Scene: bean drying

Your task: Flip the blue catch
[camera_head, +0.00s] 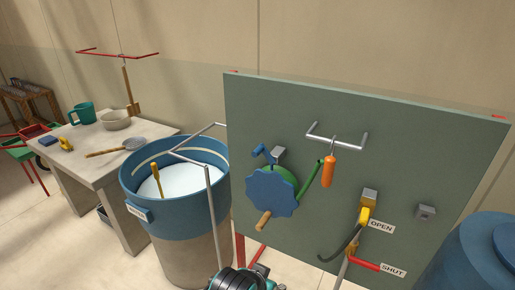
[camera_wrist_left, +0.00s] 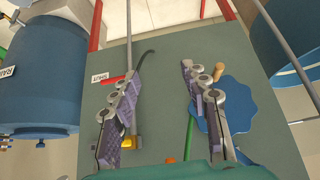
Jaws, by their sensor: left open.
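The blue catch (camera_head: 262,153) is a small bent lever on the upright grey-green panel (camera_head: 300,110), just above the scalloped blue wheel (camera_head: 270,192). A grey block (camera_head: 279,154) sits beside it. In the left wrist view the blue wheel (camera_wrist_left: 250,115) shows at the right; I cannot make out the catch there. My left gripper (camera_wrist_left: 160,72) is open and empty, its two purple-padded fingers spread in front of the panel. In the head view only a teal and dark part of my arm shows at the bottom edge, with no fingertips. My right gripper is not in view.
The panel also carries a green lever (camera_head: 308,186), an orange handle (camera_head: 328,171) on a hook, a yellow valve part (camera_head: 366,217) and a red lever (camera_head: 365,264). A blue-rimmed drum (camera_head: 201,222) stands to the left, a blue barrel (camera_head: 470,255) to the right.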

